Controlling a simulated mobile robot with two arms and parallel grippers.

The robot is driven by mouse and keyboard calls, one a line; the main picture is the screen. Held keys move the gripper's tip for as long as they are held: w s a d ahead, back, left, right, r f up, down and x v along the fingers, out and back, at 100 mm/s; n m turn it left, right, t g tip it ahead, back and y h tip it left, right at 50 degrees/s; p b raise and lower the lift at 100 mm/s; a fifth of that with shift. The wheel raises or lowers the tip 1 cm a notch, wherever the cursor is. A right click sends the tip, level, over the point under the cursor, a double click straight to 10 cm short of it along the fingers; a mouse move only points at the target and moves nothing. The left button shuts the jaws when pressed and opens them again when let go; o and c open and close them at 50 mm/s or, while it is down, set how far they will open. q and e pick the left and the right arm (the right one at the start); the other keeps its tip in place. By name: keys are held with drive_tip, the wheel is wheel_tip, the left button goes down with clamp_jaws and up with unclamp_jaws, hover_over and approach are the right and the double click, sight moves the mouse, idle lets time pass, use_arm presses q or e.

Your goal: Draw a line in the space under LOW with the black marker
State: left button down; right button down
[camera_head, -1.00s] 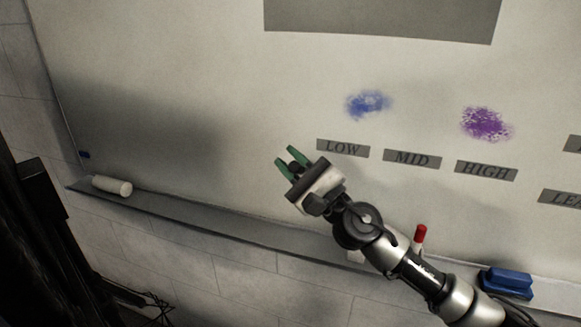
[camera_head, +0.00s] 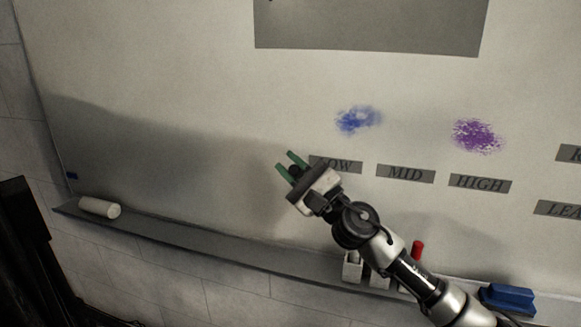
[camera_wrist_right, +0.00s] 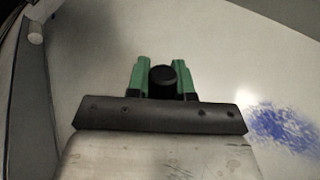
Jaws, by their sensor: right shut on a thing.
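My right gripper (camera_head: 291,166) has green fingers and is near the whiteboard, at the left end of the LOW label (camera_head: 346,165), partly covering it. In the right wrist view, its fingers (camera_wrist_right: 164,72) are shut on the black marker (camera_wrist_right: 163,80), seen end-on as a dark round end between them. In the head view the marker shows only as a small dark spot. The board (camera_head: 200,110) below LOW is partly hidden by my wrist; no black line shows on the visible part. I cannot tell whether the marker touches the board. My left gripper is not in view.
MID (camera_head: 405,174) and HIGH (camera_head: 480,183) labels are to the right. A blue smudge (camera_head: 358,120) and a purple smudge (camera_head: 478,135) are above. The tray (camera_head: 200,241) below holds a white cylinder (camera_head: 100,207), a red-capped marker (camera_head: 417,250) and a blue eraser (camera_head: 506,298).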

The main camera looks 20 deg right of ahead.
drive_tip(key=shift+w+d+b, duration=0.5)
drive_tip(key=shift+w+b, duration=0.15)
drive_tip(key=shift+w, duration=0.05)
idle(0.9)
drive_tip(key=shift+d, duration=0.1)
drive_tip(key=shift+s+d, duration=0.5)
drive_tip(key=shift+s+d+b, duration=0.2)
drive_tip(key=shift+d+b, duration=0.1)
drive_tip(key=shift+d, duration=0.1)
drive_tip(key=shift+s+d, duration=0.1)
drive_tip(key=shift+d, duration=0.05)
drive_tip(key=shift+d, duration=0.1)
drive_tip(key=shift+s+d, duration=0.35)
drive_tip(key=shift+d, duration=0.15)
